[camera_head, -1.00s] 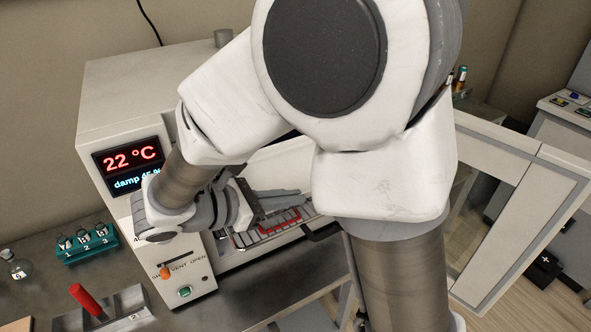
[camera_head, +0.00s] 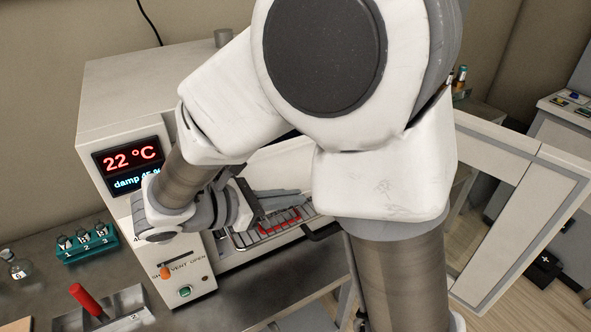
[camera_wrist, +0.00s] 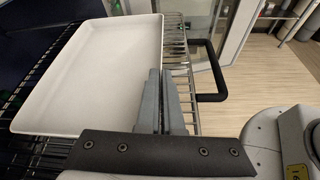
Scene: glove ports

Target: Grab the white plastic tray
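The white plastic tray (camera_wrist: 95,70) is a shallow rectangular pan in the wrist view, at upper left on a wire rack. It looks empty. My gripper (camera_wrist: 161,72) is at its right side wall, and its two grey fingers are close together with the rim running in between them. They look shut on that rim, though the contact itself is hidden by the fingers. In the head view my gripper (camera_head: 285,195) reaches into the open front of the cabinet (camera_head: 130,95), and my arm hides much of the tray area.
The wire rack (camera_wrist: 178,50) has a black handle (camera_wrist: 213,80) on its right. The cabinet door (camera_head: 515,205) stands open at right. A teal vial holder (camera_head: 87,245) and a metal block with a red handle (camera_head: 84,297) are on the bench at left.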

